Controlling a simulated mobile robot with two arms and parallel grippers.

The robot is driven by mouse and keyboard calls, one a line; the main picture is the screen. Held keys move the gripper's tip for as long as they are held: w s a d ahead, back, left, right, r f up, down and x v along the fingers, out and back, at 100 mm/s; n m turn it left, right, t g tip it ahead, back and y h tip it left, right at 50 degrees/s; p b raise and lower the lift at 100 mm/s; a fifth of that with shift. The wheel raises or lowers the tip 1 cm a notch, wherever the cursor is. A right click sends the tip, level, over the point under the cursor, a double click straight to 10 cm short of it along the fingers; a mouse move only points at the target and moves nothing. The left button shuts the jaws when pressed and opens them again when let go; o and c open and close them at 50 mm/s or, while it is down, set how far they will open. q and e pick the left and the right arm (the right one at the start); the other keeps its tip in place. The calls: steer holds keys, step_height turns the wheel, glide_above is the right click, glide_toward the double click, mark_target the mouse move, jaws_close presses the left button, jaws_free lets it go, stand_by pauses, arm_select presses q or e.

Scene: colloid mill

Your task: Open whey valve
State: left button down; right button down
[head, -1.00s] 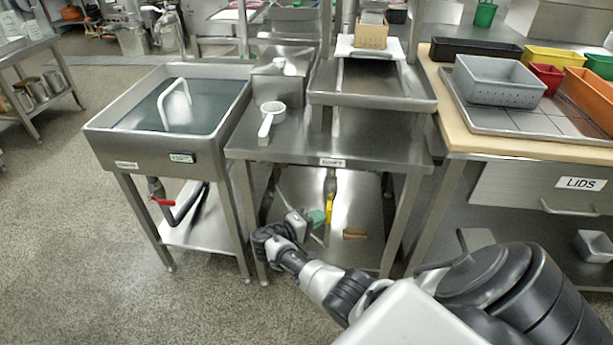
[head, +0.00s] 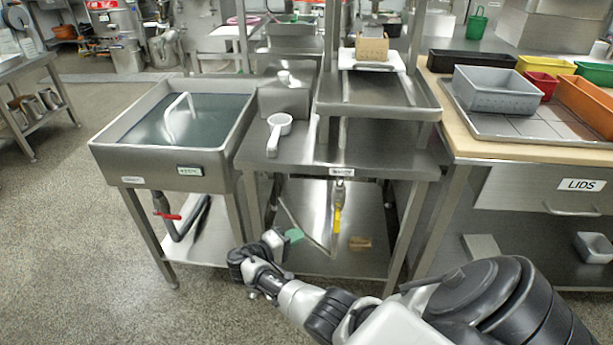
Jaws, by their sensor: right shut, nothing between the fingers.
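A valve with a yellow handle (head: 337,219) hangs under the middle steel table, its handle pointing down. A second valve with a red handle (head: 167,215) sits on the drain pipe under the sink at left, its handle roughly level. The small labels on the sink and table are too blurred to read, so I cannot tell which valve is the whey one. My right gripper (head: 293,236), with green fingertips, is shut and empty. In the picture it is left of the yellow handle and apart from it. My left gripper is not in view.
The sink (head: 105,160) holds liquid. A white ladle (head: 276,133) lies on the middle table (head: 400,160). Table legs flank the space around the yellow handle. A brown block (head: 360,243) lies on the lower shelf. The LIDS counter (head: 480,152) stands at right.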

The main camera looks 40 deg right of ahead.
steer(key=shift+w+a+r, duration=0.1)
steer(key=shift+a, duration=0.95)
steer(key=shift+w+a, duration=0.1)
steer(key=shift+a, duration=0.95)
